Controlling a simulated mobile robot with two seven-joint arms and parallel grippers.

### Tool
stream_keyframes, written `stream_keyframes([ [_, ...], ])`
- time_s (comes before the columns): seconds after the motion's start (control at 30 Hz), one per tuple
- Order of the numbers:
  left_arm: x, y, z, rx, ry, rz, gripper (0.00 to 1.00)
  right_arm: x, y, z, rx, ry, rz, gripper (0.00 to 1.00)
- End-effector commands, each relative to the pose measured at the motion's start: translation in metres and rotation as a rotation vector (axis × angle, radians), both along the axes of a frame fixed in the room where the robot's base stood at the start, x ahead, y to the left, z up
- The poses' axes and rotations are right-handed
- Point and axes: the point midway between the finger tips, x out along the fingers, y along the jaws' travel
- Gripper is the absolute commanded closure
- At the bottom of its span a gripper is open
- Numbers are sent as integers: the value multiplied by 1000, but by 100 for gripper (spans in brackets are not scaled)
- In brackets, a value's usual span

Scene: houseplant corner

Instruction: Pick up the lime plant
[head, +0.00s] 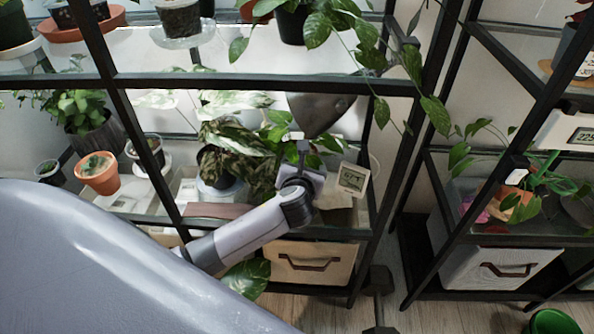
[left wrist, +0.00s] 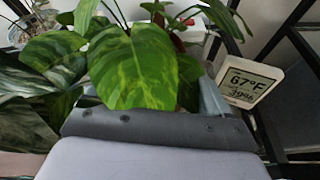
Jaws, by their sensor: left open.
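The lime plant's broad green leaves with yellow-green patches (left wrist: 132,68) fill the middle of the left wrist view, right in front of my left gripper (left wrist: 150,100). Its leaves partly cover the space between the fingers, and its pot is hidden. In the head view, green leaves (head: 279,130) show just beyond my left gripper (head: 303,152), which reaches into the shelf. The left gripper is open. I cannot tell whether its fingers touch the plant. My right gripper is not in view.
A thermometer display (head: 352,179) stands close to the right of the left gripper. A dark-leaved plant (head: 235,158) is close on the left. Black shelf posts (head: 398,170) and a trailing vine (head: 435,113) are to the right. A drawer box (head: 311,262) sits below.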

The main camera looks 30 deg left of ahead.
Motion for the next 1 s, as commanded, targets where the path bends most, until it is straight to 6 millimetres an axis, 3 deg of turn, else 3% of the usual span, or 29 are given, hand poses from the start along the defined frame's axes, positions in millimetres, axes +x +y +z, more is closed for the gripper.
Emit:
stream_keyframes([
  [0.2, 24, 12, -13, -2, -1, 1, 20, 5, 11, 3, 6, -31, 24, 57],
  [0.5, 28, 13, -13, -3, 0, -1, 20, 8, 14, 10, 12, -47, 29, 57],
  [0.53, 28, 13, -13, -3, 0, -1, 24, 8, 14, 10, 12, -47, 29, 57],
  [0.7, 28, 13, -13, -4, 0, 0, 75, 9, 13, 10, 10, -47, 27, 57],
  [1.0, 28, 13, -11, -3, -3, -1, 75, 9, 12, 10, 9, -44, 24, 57],
])
